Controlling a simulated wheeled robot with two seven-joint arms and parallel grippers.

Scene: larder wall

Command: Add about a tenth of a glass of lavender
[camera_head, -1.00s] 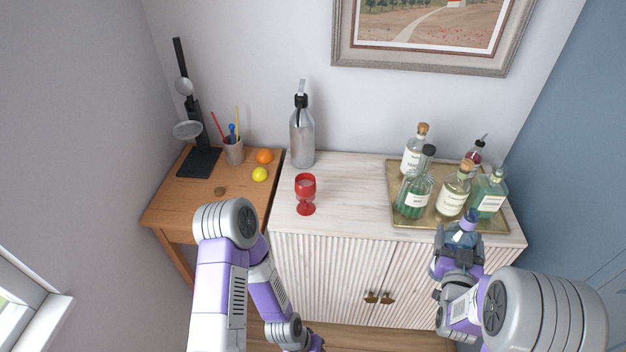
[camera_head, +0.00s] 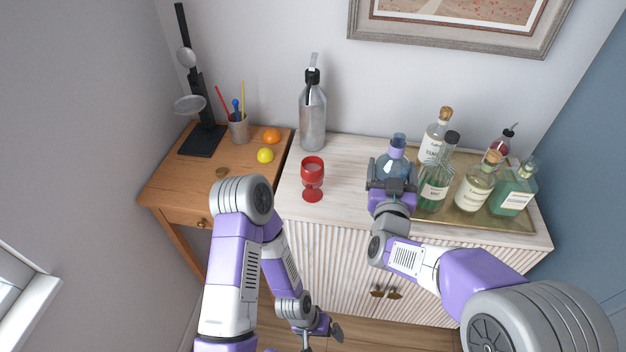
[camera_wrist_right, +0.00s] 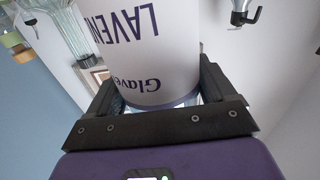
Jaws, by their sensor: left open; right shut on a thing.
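The lavender bottle (camera_head: 394,166) has blue glass and a lilac band at its neck. My right gripper (camera_head: 392,184) is shut on it and holds it upright, left of the tray. In the right wrist view its white label (camera_wrist_right: 150,50), with the letters "LAVEN", fills the space between the fingers. The red glass goblet (camera_head: 312,178) stands upright on the cabinet top, left of the bottle and apart from it. What is inside it is hard to tell. My left gripper (camera_head: 322,338) is open and low in front of the cabinet, away from the goblet.
A gold tray (camera_head: 460,228) at the right holds several other bottles. A steel siphon (camera_head: 313,118) stands behind the goblet. The wooden side table (camera_head: 180,188) at the left carries an orange (camera_head: 271,136), a lemon (camera_head: 265,156) and a cup of sticks (camera_head: 238,130). Cabinet top between goblet and bottle is clear.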

